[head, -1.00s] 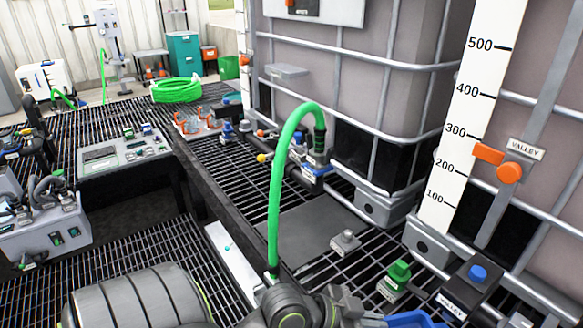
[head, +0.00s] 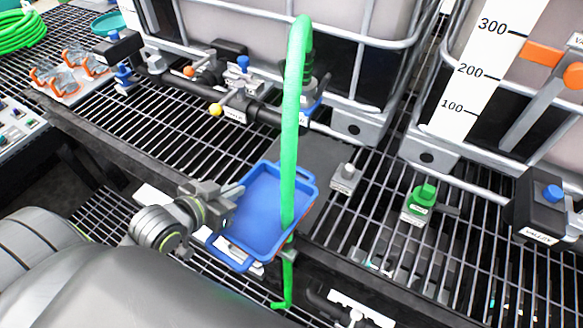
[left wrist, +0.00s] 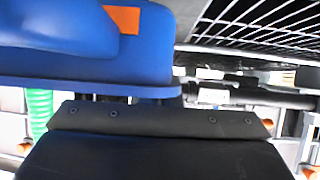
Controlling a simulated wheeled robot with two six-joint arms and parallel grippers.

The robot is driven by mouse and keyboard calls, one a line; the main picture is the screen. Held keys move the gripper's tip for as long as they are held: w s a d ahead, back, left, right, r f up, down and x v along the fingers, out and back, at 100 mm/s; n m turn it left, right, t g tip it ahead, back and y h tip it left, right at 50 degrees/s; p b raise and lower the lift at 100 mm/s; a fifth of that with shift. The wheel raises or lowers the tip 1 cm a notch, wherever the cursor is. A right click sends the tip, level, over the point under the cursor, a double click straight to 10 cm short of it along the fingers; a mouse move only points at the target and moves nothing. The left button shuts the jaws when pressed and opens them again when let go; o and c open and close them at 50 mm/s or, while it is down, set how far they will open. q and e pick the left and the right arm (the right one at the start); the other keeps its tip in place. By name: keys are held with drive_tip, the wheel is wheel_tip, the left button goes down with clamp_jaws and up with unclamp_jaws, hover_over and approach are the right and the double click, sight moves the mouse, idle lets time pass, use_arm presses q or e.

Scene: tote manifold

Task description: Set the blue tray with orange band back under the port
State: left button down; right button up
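The blue tray (head: 262,212) with an orange strip along its right side hangs tilted over the front edge of the bench in the head view. My left gripper (head: 228,197) is at its left rim and appears shut on it. In the left wrist view the tray (left wrist: 60,65) fills the upper left, with an orange patch, close against the dark gripper part. The port area is at the manifold by the tank, where a green hose (head: 292,120) joins a fitting. The hose arches down in front of the tray and hides part of it. My right gripper is not in view.
A dark flat plate (head: 325,165) lies on the grating behind the tray. A grey block (head: 345,178), a green valve (head: 422,198) and a black block with a blue knob (head: 540,210) stand to the right.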

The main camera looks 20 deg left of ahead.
use_arm(q)
drive_tip(key=shift+n+y, duration=0.4)
drive_tip(key=w+f, duration=0.1)
drive_tip(key=w, duration=1.1)
drive_tip(key=w+f+p, duration=0.1)
drive_tip(key=w, duration=0.5)
drive_tip(key=shift+w+a+f, duration=0.25)
drive_tip(key=shift+f, duration=0.05)
wheel_tip(320, 180, down, 4)
drive_tip(key=shift+r, duration=0.1)
drive_tip(key=shift+w+f, duration=0.1)
drive_tip(key=shift+f, duration=0.2)
drive_tip(key=shift+t, duration=0.3)
